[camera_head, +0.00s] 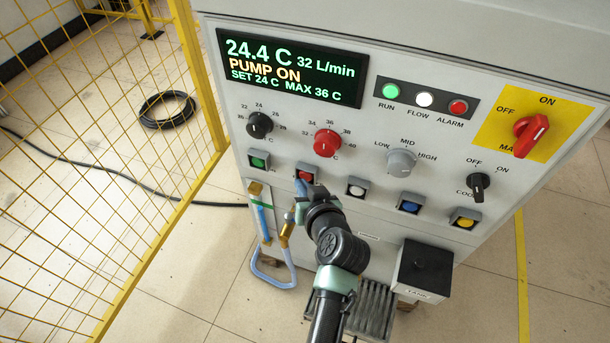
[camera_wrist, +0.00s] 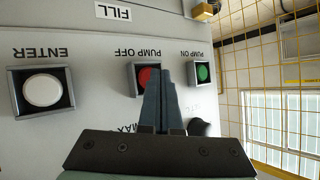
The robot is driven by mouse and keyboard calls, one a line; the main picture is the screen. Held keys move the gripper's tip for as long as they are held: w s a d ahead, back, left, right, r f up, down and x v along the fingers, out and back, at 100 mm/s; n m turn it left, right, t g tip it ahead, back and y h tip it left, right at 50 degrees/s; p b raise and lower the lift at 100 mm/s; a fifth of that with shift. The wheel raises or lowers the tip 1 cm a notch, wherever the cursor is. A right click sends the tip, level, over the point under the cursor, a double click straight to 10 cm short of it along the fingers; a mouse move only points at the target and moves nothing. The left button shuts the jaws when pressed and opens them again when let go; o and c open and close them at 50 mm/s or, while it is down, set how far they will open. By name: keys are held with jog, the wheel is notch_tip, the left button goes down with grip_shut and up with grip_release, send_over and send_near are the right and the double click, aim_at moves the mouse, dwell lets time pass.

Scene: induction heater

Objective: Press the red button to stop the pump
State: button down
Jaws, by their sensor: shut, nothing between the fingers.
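The red button (camera_head: 305,176) sits in a square frame on the grey control panel, in the row below the dials. In the wrist view the red button (camera_wrist: 147,78) is labelled PUMP OFF and is partly hidden behind my fingers. My gripper (camera_head: 301,190) is in front of it, fingers together and empty. In the wrist view my gripper (camera_wrist: 160,62) has its tips over the right part of the button. I cannot tell whether the tips touch it. The display (camera_head: 290,68) reads PUMP ON, 24.4 C and 32 L/min.
A green button (camera_head: 258,162) is left of the red one and a white button (camera_head: 356,189) is right. Blue and yellow buttons follow. A red dial (camera_head: 327,142) is just above. A yellow mesh fence (camera_head: 110,170) stands at the left. Hoses hang below the panel.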

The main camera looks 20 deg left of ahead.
jog(key=shift+w, duration=0.45)
dwell(0.6)
jog(key=shift+s+r, duration=0.1)
jog(key=shift+s, duration=0.8)
jog(key=shift+s+p, duration=1.2)
jog(key=shift+s, duration=1.3)
jog(key=s+p, duration=0.2)
jog(key=s, duration=0.9)
